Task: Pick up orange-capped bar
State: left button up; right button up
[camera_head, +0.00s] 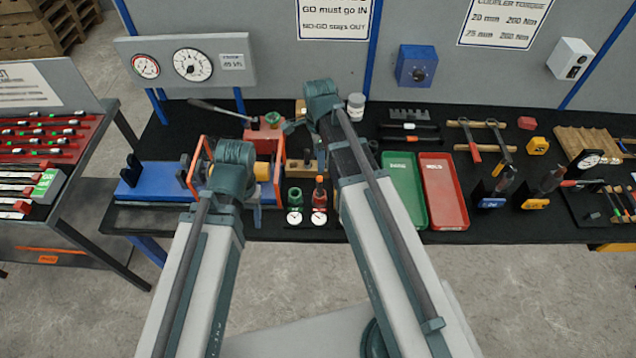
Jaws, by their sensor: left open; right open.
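My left gripper (234,158) is over the left part of the bench, above a blue machine (155,182) with an orange frame. My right gripper (318,100) is over the middle of the bench, beside a red block with a lever (264,135). Both grippers are open, their fingers largely hidden by my wrists. I see nothing held in either.
A green tray (403,185) and a red tray (443,190) lie right of my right arm. Two dial gauges (319,205) stand between my arms. Hand tools (480,140) lie further right. A gauge panel (190,65) stands behind. A gap separates the rack and bench.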

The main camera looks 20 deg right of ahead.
aim_at(319, 176)
jog(key=shift+s+f+b, duration=0.1)
jog(key=shift+f+b, duration=0.35)
notch_tip(319, 176, down, 8)
jog(key=b, duration=0.7)
jog(key=shift+r, duration=0.2)
notch_tip(319, 176, down, 5)
jog(key=b, duration=0.6)
jog(key=shift+d+f, duration=0.1)
jog(key=shift+f, duration=0.1)
jog(key=shift+s+r, duration=0.1)
grip_shut()
